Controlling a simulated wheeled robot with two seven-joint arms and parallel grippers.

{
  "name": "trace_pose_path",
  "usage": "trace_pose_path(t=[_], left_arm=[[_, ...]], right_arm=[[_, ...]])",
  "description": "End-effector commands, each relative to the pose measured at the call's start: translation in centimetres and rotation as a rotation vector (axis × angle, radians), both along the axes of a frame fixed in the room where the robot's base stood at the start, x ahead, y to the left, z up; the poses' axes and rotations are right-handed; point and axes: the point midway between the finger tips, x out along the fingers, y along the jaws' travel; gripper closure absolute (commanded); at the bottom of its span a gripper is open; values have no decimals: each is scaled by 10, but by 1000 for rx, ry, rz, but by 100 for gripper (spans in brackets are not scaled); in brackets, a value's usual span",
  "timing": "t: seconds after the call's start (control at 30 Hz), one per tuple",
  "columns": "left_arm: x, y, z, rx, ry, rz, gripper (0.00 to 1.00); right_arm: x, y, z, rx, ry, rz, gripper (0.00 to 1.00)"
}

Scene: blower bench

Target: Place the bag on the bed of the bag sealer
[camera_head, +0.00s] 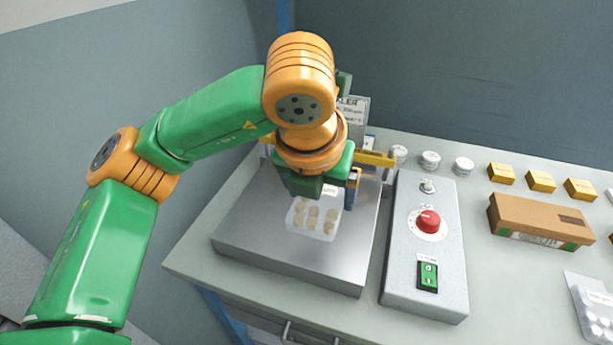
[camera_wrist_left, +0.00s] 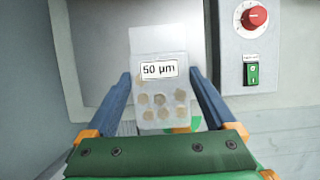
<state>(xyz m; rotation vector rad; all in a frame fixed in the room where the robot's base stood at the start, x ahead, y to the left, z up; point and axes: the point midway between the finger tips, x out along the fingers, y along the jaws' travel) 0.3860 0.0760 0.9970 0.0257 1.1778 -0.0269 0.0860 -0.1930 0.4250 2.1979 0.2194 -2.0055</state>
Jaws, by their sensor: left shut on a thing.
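The bag (camera_head: 314,219) is clear, with several pale round pieces inside. It hangs over or rests on the grey metal bed (camera_head: 250,222) of the bag sealer; I cannot tell if it touches. My left gripper (camera_head: 326,190) is shut on the bag, partly hidden under the wrist. In the left wrist view the bag (camera_wrist_left: 160,100) sits between the blue fingers of the gripper (camera_wrist_left: 162,77), with a "50 µm" label on it. The arm hides much of the sealer's back part, where yellow ends (camera_head: 375,158) show. My right gripper is not in view.
A grey control box (camera_head: 425,255) with a red knob and green switch stands right of the bed. Farther right are several white-topped round items (camera_head: 431,160), small yellow boxes (camera_head: 540,181), a cardboard box (camera_head: 540,220) and another clear pack (camera_head: 597,315).

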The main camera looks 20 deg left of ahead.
Motion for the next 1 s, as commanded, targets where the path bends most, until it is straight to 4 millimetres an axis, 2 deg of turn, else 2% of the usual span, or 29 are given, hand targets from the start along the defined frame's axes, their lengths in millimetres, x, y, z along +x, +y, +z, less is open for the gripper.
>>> trace_pose_path(t=[0.03,0.1,0.2,0.37,0.5,1.0], left_arm=[[10,13,-4,1,5,9,71],[19,23,-25,2,5,5,71],[29,34,-43,2,2,4,71],[41,47,-64,3,2,4,71],[40,45,-88,2,1,0,71],[40,44,-100,0,-2,1,71]], right_arm=[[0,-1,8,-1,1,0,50],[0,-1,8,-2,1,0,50],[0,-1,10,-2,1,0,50],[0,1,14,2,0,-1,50],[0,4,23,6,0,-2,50],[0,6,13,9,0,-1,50]])
